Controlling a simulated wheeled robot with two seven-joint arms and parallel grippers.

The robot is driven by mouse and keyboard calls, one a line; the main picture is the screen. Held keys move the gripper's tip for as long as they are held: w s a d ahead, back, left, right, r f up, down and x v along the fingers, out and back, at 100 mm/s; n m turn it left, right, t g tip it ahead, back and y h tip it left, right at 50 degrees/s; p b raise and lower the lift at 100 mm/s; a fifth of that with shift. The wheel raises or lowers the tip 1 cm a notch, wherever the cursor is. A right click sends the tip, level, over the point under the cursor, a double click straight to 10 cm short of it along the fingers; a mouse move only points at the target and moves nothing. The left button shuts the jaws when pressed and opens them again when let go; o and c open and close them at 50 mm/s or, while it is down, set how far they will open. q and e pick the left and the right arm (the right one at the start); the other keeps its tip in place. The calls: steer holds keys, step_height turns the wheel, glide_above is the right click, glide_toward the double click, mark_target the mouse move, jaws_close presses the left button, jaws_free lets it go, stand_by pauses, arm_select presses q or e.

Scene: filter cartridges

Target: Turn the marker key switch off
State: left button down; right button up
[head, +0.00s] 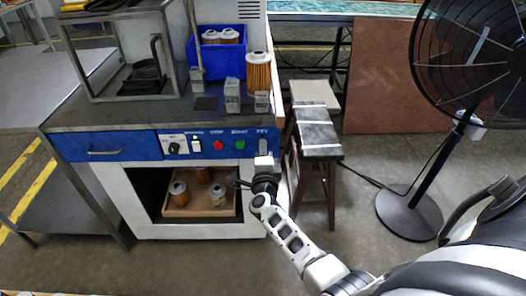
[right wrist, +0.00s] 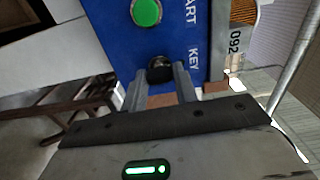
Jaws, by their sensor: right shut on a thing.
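The key switch (right wrist: 159,68) is a small black part on the blue control panel (right wrist: 120,50), beside the printed word KEY in the right wrist view. My right gripper (right wrist: 160,82) is shut on it, one grey finger on each side. In the head view my right gripper (head: 263,147) reaches up to the right end of the blue panel (head: 206,155) and hides the key switch there. The exact turn angle of the key cannot be told. My left gripper is not in view.
Left of the key are a green button (head: 240,145), a red button (head: 218,146), a lit green switch (head: 196,146) and a rotary knob (head: 174,148). A tray (head: 204,212) with several cartridges sits in the shelf below. A stool (head: 318,135) stands close on the right.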

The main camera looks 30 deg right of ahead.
stand_by(0.3)
steer(key=o, duration=1)
steer(key=shift+p+v, duration=1.35)
steer(key=shift+v, duration=2.45)
